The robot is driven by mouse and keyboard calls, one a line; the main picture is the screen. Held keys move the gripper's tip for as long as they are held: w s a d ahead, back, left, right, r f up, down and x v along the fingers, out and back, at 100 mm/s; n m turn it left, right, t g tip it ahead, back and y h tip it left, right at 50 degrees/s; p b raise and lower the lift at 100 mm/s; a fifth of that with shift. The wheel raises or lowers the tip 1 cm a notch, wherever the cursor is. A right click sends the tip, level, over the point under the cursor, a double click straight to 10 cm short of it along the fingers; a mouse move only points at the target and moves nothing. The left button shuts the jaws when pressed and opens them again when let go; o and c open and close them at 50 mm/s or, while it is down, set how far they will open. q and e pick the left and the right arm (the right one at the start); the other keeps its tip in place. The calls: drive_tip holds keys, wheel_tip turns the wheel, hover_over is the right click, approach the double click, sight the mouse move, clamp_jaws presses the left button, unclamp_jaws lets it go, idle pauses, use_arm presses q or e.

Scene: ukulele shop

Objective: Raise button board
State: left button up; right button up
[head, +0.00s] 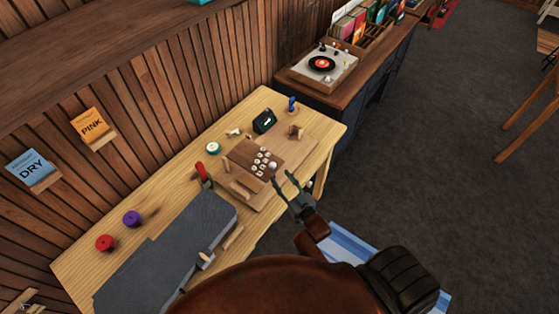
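The button board (240,153) is a brown wooden board with several round white buttons. It lies on a larger wooden base on the light wood workbench (255,108), near the bench's right end. My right gripper (283,178) is at the board's right edge, at the bench's front side. Its two fingers are spread apart, with nothing visible between them. A small white round knob (273,166) shows close to the fingertips. I cannot tell whether the fingers touch the board. My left gripper is not in view.
A red-handled tool (203,174), a small black display (264,121) and a round green-rimmed dial (213,148) stand around the board. A dark grey mat (170,255) covers the bench's left part, near red (105,243) and purple (131,218) spools. A record player (324,66) sits beyond.

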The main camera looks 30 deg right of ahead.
sight(274, 168)
drive_tip(key=shift+w+r, duration=0.5)
drive_tip(key=shift+w, duration=0.05)
drive_tip(key=w, duration=0.7)
drive_tip(key=shift+p, duration=0.4)
drive_tip(key=shift+f, duration=0.1)
clamp_jaws()
